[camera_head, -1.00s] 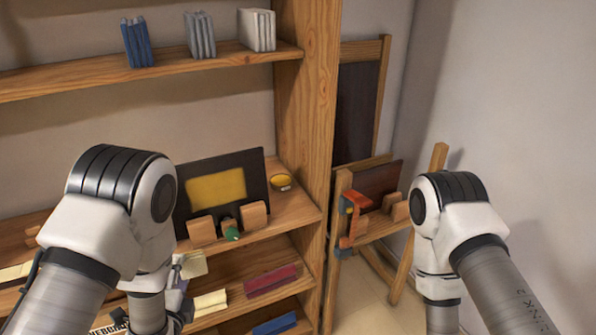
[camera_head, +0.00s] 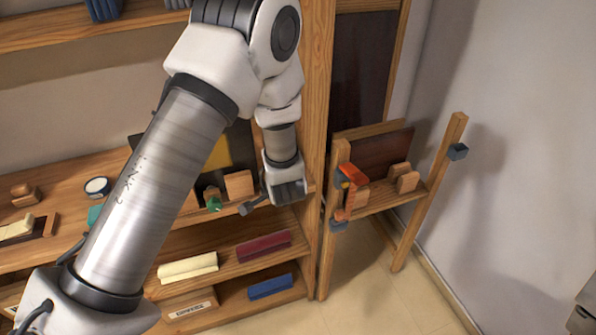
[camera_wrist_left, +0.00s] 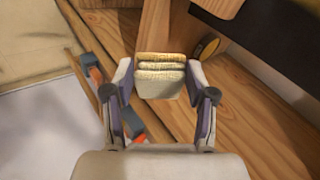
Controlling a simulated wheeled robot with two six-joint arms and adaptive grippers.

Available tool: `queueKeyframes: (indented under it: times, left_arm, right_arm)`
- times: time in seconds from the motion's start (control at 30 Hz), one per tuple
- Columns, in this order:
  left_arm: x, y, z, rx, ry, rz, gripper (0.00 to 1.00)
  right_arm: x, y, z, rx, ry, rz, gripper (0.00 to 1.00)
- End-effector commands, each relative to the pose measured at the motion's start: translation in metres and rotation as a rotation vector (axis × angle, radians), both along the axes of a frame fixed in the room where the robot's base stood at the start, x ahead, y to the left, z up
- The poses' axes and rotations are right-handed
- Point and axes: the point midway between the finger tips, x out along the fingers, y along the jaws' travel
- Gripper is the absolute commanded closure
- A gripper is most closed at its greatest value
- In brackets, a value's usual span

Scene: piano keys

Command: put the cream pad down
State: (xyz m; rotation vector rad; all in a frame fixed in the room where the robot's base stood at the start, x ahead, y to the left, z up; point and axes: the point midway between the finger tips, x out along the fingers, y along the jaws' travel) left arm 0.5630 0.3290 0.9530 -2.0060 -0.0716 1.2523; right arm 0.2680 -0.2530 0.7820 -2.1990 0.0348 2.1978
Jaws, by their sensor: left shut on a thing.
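The cream pad (camera_wrist_left: 158,80), a small layered block with a yellowish top edge, sits between the fingers of my left gripper (camera_wrist_left: 161,88) in the left wrist view. The gripper is shut on it, over a wooden surface. In the head view my left gripper (camera_head: 264,199) is at the right end of the middle shelf, beside the upright; the pad in it cannot be made out there. My right gripper is not in view.
A dark board with a yellow panel (camera_head: 219,154) stands behind my arm, with a wooden block (camera_head: 239,184) and green piece (camera_head: 212,203) before it. Cream (camera_head: 188,267), maroon (camera_head: 263,246) and blue (camera_head: 270,286) bars lie on lower shelves. A wooden easel (camera_head: 402,225) stands right.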

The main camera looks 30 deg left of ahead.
Motion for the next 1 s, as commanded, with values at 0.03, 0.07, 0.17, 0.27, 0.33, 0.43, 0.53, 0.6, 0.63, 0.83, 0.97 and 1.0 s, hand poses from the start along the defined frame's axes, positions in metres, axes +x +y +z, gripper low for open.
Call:
queueKeyframes:
  times: [0.03,0.07,0.17,0.27,0.33,0.43,0.53,0.6,0.63,0.83,0.97,1.0]
  left_arm:
    - [-0.002,0.006,-0.001,-0.077,0.014,0.088,0.92]
    - [-0.004,0.009,-0.002,-0.123,0.023,0.138,0.92]
    - [-0.012,0.014,-0.007,-0.283,0.034,0.319,0.92]
    - [-0.021,0.013,-0.01,-0.444,0.014,0.509,0.92]
    - [-0.023,0.011,-0.011,-0.507,-0.005,0.585,0.92]
    - [-0.026,0.007,-0.01,-0.577,-0.032,0.671,0.92]
    - [-0.028,0.002,-0.009,-0.63,-0.06,0.739,0.92]
    - [-0.028,-0.001,-0.007,-0.658,-0.077,0.776,0.92]
    - [-0.028,-0.002,-0.007,-0.668,-0.084,0.79,0.92]
    - [-0.029,-0.004,-0.007,-0.691,-0.098,0.821,0.92]
    - [-0.029,-0.004,-0.007,-0.69,-0.099,0.82,0.92]
    - [-0.029,-0.004,-0.007,-0.69,-0.099,0.82,0.92]
  right_arm:
    - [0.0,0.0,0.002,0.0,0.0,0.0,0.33]
    - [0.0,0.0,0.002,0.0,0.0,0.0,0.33]
    - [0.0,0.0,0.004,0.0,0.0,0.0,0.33]
    - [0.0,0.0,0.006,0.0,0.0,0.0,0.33]
    - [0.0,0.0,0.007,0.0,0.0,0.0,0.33]
    - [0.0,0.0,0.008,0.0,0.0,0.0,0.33]
    - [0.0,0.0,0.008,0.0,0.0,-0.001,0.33]
    - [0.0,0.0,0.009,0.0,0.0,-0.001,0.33]
    - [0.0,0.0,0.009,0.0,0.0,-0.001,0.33]
    - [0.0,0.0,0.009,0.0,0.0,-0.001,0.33]
    - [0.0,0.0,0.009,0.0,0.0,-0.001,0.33]
    - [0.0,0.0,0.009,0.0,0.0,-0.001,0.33]
